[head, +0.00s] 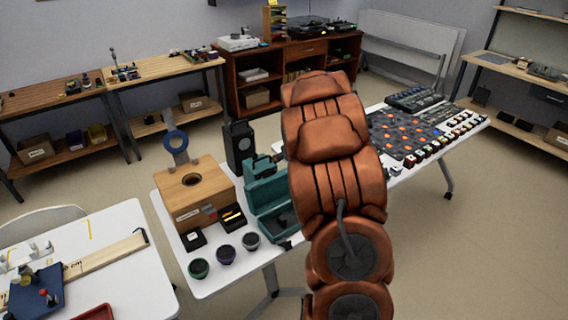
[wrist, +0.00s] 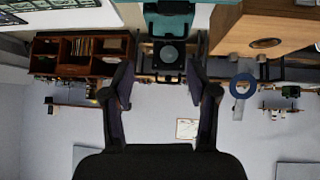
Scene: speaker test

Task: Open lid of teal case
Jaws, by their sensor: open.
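The teal case (head: 268,196) stands on the white table, partly hidden by my arm at its right. A teal panel stands up at its back, and a dark hollow shows in front of it, so the lid looks raised; how far, I cannot tell. The teal case (wrist: 170,22) also shows at the top of the upside-down wrist view, cut by the edge. My gripper (wrist: 163,88) is open and empty, its fingers apart from the case. In the head view my gripper is hidden behind my arm.
A black speaker (head: 238,146) stands just behind the case. A wooden box (head: 190,190) with a round hole is at its left. Small cups (head: 226,255) and black boxes (head: 232,217) sit in front. More gear covers the table's right part.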

